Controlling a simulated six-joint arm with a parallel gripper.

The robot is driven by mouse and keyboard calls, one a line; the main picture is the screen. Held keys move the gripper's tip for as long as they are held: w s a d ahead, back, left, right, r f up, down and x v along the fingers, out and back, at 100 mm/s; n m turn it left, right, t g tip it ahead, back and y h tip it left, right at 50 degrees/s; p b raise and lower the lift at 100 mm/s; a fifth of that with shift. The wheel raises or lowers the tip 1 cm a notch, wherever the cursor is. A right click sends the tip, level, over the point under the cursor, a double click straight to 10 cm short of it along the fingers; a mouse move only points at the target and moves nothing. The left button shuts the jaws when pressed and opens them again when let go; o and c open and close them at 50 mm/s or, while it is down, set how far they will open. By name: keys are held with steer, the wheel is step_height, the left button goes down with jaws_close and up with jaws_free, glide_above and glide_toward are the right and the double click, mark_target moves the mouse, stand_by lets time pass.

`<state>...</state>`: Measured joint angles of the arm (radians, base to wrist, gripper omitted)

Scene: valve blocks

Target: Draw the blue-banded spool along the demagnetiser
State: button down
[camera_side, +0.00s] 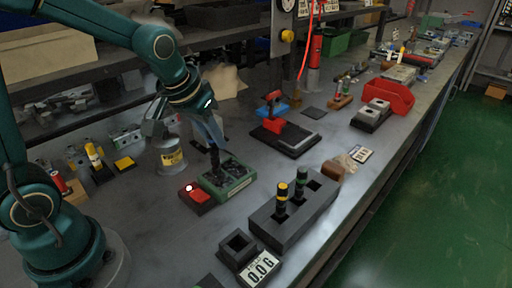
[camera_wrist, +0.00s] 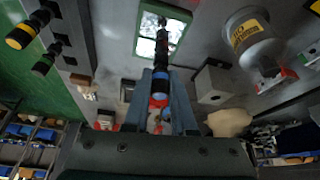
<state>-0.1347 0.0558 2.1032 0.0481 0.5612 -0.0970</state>
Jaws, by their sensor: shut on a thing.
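My gripper (camera_wrist: 161,88) is shut on the blue-banded spool (camera_wrist: 161,62), a dark stepped rod with a blue band between the fingers. In the side view my gripper (camera_side: 211,136) points down, and the spool (camera_side: 214,160) hangs below it as a dark shape, its band not clear. The demagnetiser (camera_side: 238,186) is a green-edged box with a red part (camera_side: 196,192) bearing a bright lamp. The spool's lower end is over or at the box's top; I cannot tell if it touches. In the wrist view the box's green rim (camera_wrist: 137,28) surrounds a bright top behind the spool.
A black rack (camera_side: 290,230) at the front holds a yellow-banded spool (camera_side: 282,197) and a green-banded spool (camera_side: 300,182). Beside it are a black socket block (camera_side: 237,250) and a display reading 0.0 G (camera_side: 262,268). A grey weighted pot (camera_side: 169,157) stands behind left.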

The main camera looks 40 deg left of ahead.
steer(key=shift+w, duration=4.6)
step_height(320, 180, up, 6)
steer(key=shift+r, duration=0.25)
steer(key=shift+s, duration=0.1)
